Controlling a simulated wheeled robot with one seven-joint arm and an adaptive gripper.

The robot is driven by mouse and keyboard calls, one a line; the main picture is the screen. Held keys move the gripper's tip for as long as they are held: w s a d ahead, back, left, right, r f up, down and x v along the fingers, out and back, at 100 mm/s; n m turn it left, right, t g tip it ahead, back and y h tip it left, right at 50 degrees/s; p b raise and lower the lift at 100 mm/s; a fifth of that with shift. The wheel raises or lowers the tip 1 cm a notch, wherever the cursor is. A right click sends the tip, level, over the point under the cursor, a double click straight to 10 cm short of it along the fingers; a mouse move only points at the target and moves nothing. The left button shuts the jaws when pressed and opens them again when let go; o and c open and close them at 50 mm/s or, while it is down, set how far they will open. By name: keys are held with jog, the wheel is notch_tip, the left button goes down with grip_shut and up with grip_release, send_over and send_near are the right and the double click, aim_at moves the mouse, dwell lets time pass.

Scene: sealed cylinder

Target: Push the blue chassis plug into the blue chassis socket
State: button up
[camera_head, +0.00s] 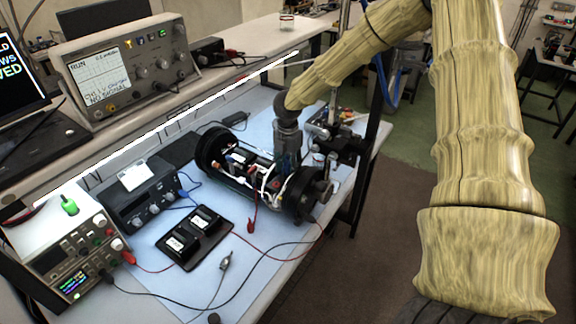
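An open cylinder chassis (213,148) with black end rings lies on the light blue mat (152,262). Wires and small parts show inside it. My gripper (284,166) points down over the right half of the chassis, close to its inner parts. Its fingers look dark bluish and blend with the parts behind them. I cannot tell whether they are open or shut, or whether they hold anything. I cannot make out the blue chassis plug or the blue chassis socket; they are too small or hidden by my gripper and the chassis.
A black tray (190,262) with two labelled packs lies in front of the chassis. A power supply (72,262), a black instrument box (141,198) and an oscilloscope (125,65) stand to the left. Loose red and black leads cross the mat. A dark post (372,150) stands to the right.

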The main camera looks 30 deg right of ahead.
notch_tip(320, 180, up, 12)
dwell(0.9)
dwell(0.4)
